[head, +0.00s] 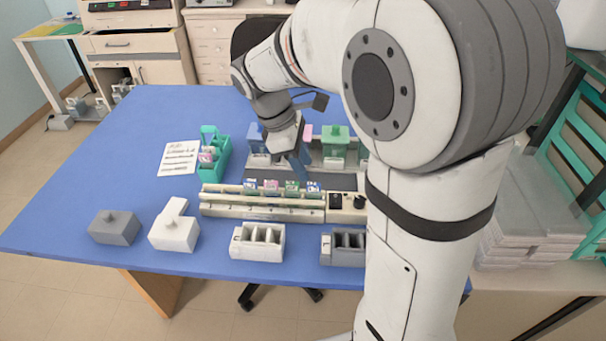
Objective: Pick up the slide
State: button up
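Several small slides with coloured ends stand in a row along the back of a long cream device (262,208): a bluish one (250,184), a pink one (271,186), a green one (292,186) and a blue one (313,187). A teal rack (214,172) to the left holds a pinkish item (207,155), too small to identify. My gripper (302,172) points down just behind the row, above a dark tray. Its fingers are small and dark, and I cannot tell whether they are open or hold anything.
A blue jar (255,138) and a green jar (335,143) stand behind the device. Grey (114,229) and white (174,229) blocks and two slotted holders (245,252) line the front edge. A paper sheet (179,158) lies left. My arm hides the table's right side.

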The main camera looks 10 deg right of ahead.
aim_at(313, 184)
jog(key=shift+w+d+f+n, duration=0.15)
jog(key=shift+f+n, duration=0.15)
jog(key=shift+f, duration=0.3)
jog(key=x, duration=0.6)
jog(key=shift+d+f, duration=0.15)
jog(key=shift+f, duration=0.15)
jog(key=shift+c, duration=0.5)
grip_shut()
